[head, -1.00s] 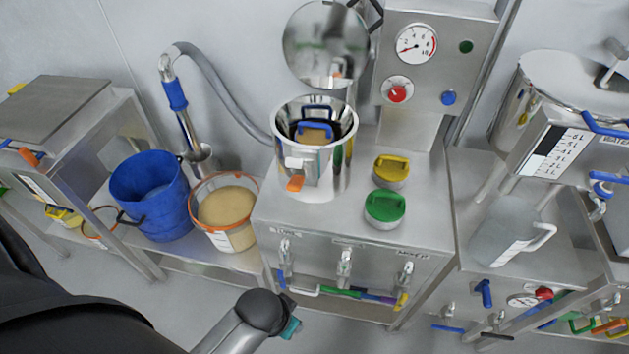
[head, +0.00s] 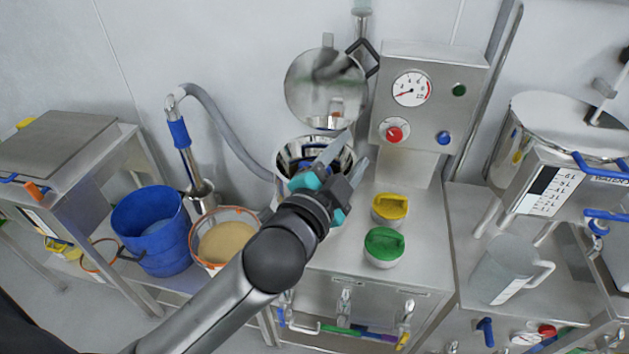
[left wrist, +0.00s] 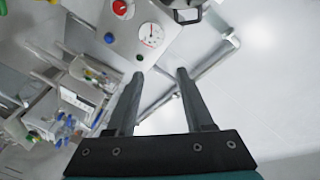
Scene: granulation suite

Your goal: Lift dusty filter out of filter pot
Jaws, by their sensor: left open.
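The filter pot (head: 286,156) is a shiny steel pot standing open on the steel cabinet. Its raised round lid (head: 325,86) is behind it. The dusty filter sits inside the pot; only a little of its blue handle (head: 312,146) shows in the head view, and my left gripper hides the rest. My left gripper (head: 357,147) is open and empty, in front of and above the pot, with its fingers pointing up and to the right. Both fingers (left wrist: 160,73) show apart in the left wrist view, where the pot is not seen. My right gripper is not in view.
A yellow-topped weight-like piece (head: 389,208) and a green-topped one (head: 384,247) stand right of the pot. The gauge panel (head: 430,105) rises behind. A blue bucket (head: 150,232) and a bucket of tan powder (head: 223,240) stand on the left.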

